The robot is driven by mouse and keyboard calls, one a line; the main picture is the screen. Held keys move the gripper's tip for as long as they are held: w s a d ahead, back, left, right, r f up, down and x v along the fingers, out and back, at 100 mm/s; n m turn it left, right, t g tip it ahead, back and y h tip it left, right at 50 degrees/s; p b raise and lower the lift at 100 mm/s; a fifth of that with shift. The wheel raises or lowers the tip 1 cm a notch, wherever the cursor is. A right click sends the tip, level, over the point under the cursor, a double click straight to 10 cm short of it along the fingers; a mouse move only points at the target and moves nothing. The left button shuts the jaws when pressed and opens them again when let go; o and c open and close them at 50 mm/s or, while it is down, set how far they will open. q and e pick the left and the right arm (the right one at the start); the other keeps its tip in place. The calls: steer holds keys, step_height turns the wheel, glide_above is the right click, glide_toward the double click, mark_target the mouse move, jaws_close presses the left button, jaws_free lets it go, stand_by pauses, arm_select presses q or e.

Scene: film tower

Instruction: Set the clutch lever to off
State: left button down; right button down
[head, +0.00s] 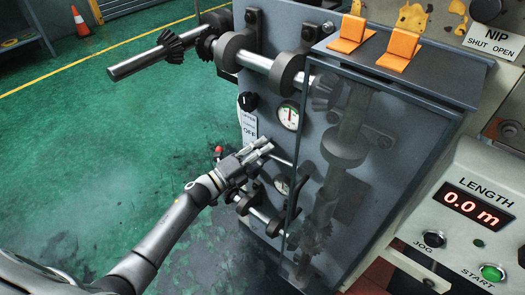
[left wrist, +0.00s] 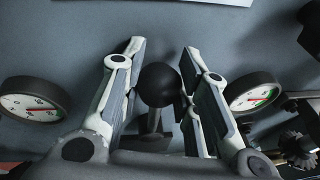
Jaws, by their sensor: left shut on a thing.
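My left gripper (head: 262,152) is in front of the dark machine panel, its fingers pointing toward the panel between two gauges. In the left wrist view, a black ball knob (left wrist: 158,85) on a short stem sits between the fingers of the left gripper (left wrist: 163,72), which is shut on it. I take this to be the clutch lever's knob; in the head view the fingers hide it. A white label plate (head: 249,130) reading OFF is on the panel's left edge, below a black knob (head: 247,101). My right gripper is not in view.
One gauge (head: 288,115) is above the gripper. Shafts with gears (head: 260,62) stick out at the upper left. A clear guard (head: 350,140) covers the rollers to the right. A control box (head: 470,215) reads 0.0 m. The green floor at left is open.

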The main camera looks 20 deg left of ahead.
arm_select(q)
steer(key=c, duration=1.1)
jaws_free()
steer(key=shift+o, duration=0.2)
steer(key=v, duration=1.2)
